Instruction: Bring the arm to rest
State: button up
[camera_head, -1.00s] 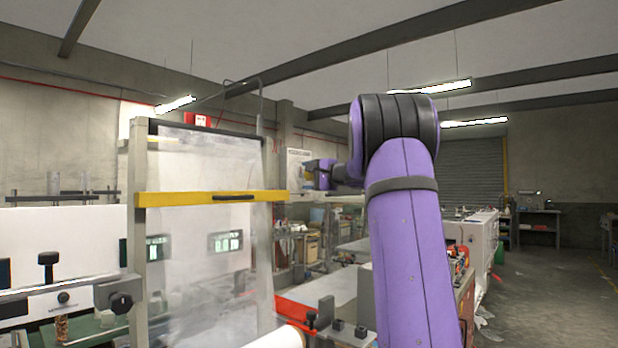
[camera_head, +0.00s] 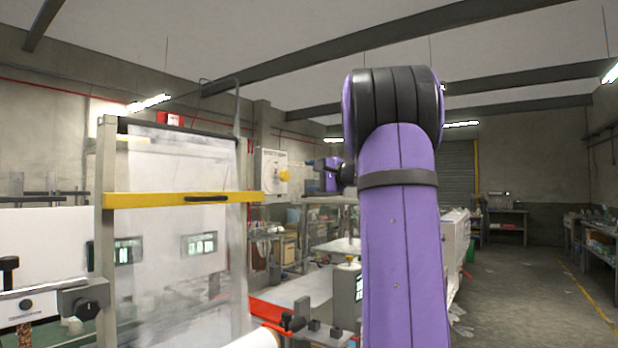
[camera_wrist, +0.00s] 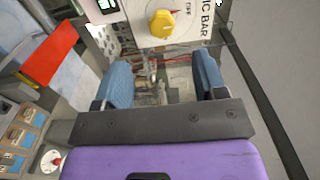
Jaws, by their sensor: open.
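My purple arm (camera_head: 400,240) rises large at the centre right of the head view, bent at its black ringed joint. Beyond it, my gripper (camera_head: 312,163) shows small and points left towards a pale control box (camera_head: 270,168) with a yellow knob (camera_head: 284,175). In the wrist view my gripper (camera_wrist: 163,80) is open, its two blue-padded fingers apart with nothing between them. There the box with its yellow knob (camera_wrist: 162,23) and part of the lettering "IC BAR" lies just past the fingertips. I cannot tell the exact gap.
A tall frame with clear film and a yellow guard bar (camera_head: 150,199) stands at left. A red strip (camera_head: 270,309) and a white roll (camera_head: 252,338) lie low in front. Open floor (camera_head: 535,290) runs along the right, with a workbench (camera_head: 507,212) further back.

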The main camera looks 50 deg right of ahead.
dwell(0.4)
jog(key=s+a+f+n+g+y, duration=0.1)
jog(key=s+a+f+n+g, duration=0.15)
jog(key=a, duration=0.75)
jog(key=s+a+f+n+g+y, duration=0.1)
jog(key=a+f+n+g+y, duration=0.2)
jog(key=a, duration=0.7)
jog(key=s+a+f+n+g, duration=0.2)
jog(key=a+f+g, duration=0.15)
jog(key=a, duration=0.65)
jog(key=s+a+f+n+g+h, duration=0.2)
jog(key=s+a+f+n, duration=0.2)
jog(key=s+f, duration=0.3)
jog(key=s+a+f+n+g+h, duration=0.1)
jog(key=s+a+f+n+h, duration=0.2)
jog(key=s, duration=0.8)
jog(key=a+f+n, duration=0.2)
jog(key=a+f, duration=0.2)
jog(key=f, duration=0.1)
jog(key=shift+s+a+f+g, duration=0.2)
jog(key=shift+s+g, duration=0.15)
jog(key=shift+g, duration=0.05)
